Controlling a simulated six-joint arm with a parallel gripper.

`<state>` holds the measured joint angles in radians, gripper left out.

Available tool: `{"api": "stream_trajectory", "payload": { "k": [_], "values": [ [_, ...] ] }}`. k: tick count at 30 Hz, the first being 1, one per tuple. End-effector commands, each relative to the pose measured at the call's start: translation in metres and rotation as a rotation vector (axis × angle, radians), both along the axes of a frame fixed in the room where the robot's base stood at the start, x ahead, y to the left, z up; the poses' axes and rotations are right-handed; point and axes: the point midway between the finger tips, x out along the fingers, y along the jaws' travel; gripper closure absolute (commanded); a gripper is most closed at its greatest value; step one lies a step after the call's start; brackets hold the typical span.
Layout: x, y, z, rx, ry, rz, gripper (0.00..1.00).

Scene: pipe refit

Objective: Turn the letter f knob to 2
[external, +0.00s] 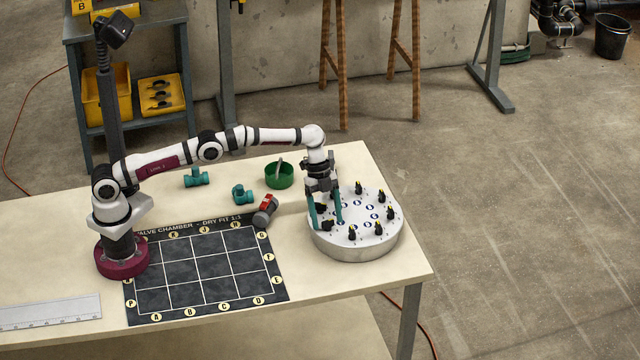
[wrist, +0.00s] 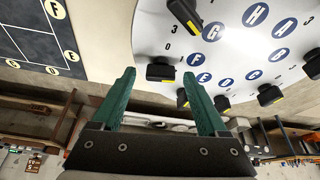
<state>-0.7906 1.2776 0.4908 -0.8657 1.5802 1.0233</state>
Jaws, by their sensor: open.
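The letter f knob (wrist: 160,72) is a black knob with a yellow mark. In the wrist view it sits just outside the blue F disc (wrist: 195,60) on the white round dial plate (wrist: 160,22). My gripper (wrist: 159,75) is open, with one green finger on each side of this knob. Whether the fingers touch it is unclear. In the external view my gripper (external: 326,222) reaches down over the left side of the round plate (external: 355,252). The numerals around the knob are partly hidden, so its setting cannot be read clearly.
Neighbouring black knobs stand close by: one (wrist: 184,14) beside G and one (wrist: 183,97) beside E, partly behind my right finger. A dark grid mat (external: 205,270), a red-grey valve (external: 265,210), a green bowl (external: 279,178) and teal fittings (external: 196,178) lie to the left.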

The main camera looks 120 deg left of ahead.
Motion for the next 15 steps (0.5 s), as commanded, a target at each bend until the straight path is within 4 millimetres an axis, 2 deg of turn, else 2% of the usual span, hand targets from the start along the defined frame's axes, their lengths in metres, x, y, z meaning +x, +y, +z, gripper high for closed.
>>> {"api": "stream_trajectory", "payload": {
  "k": [9, 15],
  "values": [
    [-0.019, 0.014, 0.056, 0.003, -0.002, 0.002, 0.24],
    [-0.024, 0.017, 0.069, 0.001, 0.000, 0.000, 0.24]
  ]
}}
